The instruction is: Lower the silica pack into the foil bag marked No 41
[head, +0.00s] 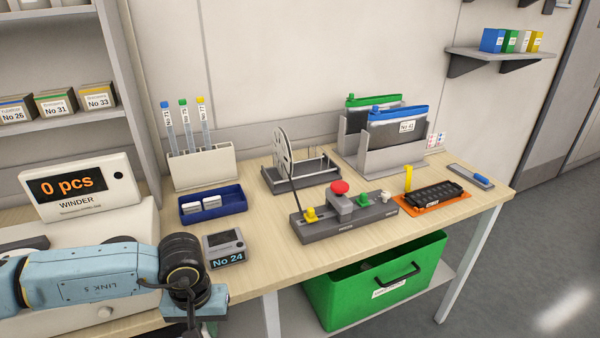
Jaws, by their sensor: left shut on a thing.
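My left gripper (190,322) is at the bottom edge, below the dark wrist and left of the table's front edge. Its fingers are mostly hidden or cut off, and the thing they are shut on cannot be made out. Two small white packs (212,203) lie in a blue tray (215,214). A dark bag with a blue top strip (396,133) stands upright in a grey holder; its small label seems to read No 41. A similar bag with a green top strip (374,100) stands behind it, its label hidden. My left gripper is far from both bags. My right gripper is not in view.
A control box with a red button (340,188), a reel stand (300,175) and an orange tray (432,200) stand between. A No 24 display (224,249) is near the wrist. A green crate (335,300) is below the table. Some front tabletop is clear.

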